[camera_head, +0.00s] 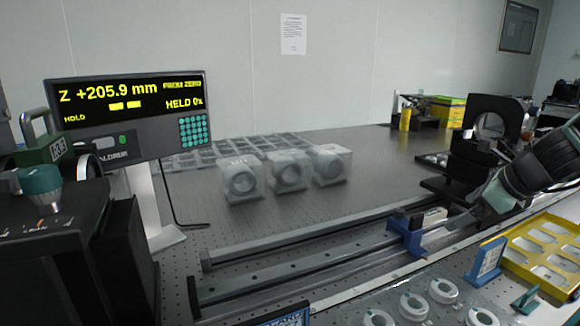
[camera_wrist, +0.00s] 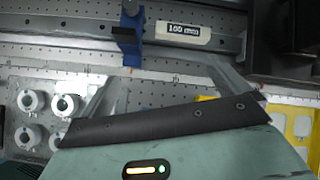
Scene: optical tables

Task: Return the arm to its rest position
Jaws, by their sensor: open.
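My arm comes in from the right in the head view. My gripper (camera_head: 478,216) hangs low over the front right of the optical table (camera_head: 400,170), beside the long rails. In the wrist view my gripper (camera_wrist: 163,72) has its two fingers spread wide, with nothing between them. A blue clamp (camera_head: 407,236) sits on the front rail, left of my gripper; it also shows in the wrist view (camera_wrist: 129,38). A white block marked 100 mm (camera_wrist: 183,32) lies beside the clamp, beyond the fingers. Whether the fingertips touch anything is unclear.
Several white ring-shaped parts (camera_head: 412,306) sit in front, near a yellow tray (camera_head: 540,252) and a blue sign (camera_head: 487,262). A black ring mount (camera_head: 491,122) stands behind my arm. Three wrapped units (camera_head: 287,171) stand mid-table. A display (camera_head: 130,115) stands left.

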